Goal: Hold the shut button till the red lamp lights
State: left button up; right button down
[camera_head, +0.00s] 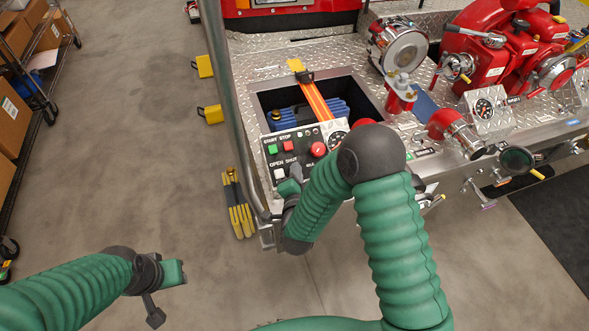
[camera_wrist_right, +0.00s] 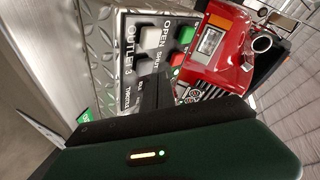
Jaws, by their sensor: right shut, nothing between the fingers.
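The control panel (camera_head: 303,143) stands at the front left of the metal deck, with a green START button (camera_head: 272,149), a red STOP button (camera_head: 288,145) and a white button (camera_head: 279,173) under OPEN. The panel also shows in the right wrist view (camera_wrist_right: 128,58), with the OPEN and SHUT labels. My right gripper (camera_head: 293,183) is shut and empty, at the panel's lower edge near the SHUT label. I cannot make out a lit red lamp. My left gripper (camera_head: 174,272) hangs over bare floor, away from the panel.
A red round knob (camera_head: 318,149) sits at the panel's right. An open bay (camera_head: 370,92) with blue and orange gear lies behind it. Red pump parts (camera_head: 490,60) stand to the right. A vertical rail (camera_head: 222,90) runs along the left.

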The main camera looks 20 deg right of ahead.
jog(key=shift+f, duration=0.1)
dwell(0.7)
jog(key=shift+w+f+b, duration=0.2)
jog(key=shift+b, duration=0.15)
jog(key=shift+w+f+b, duration=0.2)
jog(key=shift+f+b, duration=0.2)
jog(key=shift+f, duration=0.05)
dwell(0.6)
jog(key=shift+r, duration=0.1)
dwell(2.7)
jog(key=shift+s+r+p, duration=0.45)
jog(key=shift+r+p, duration=0.15)
jog(key=shift+r, duration=0.1)
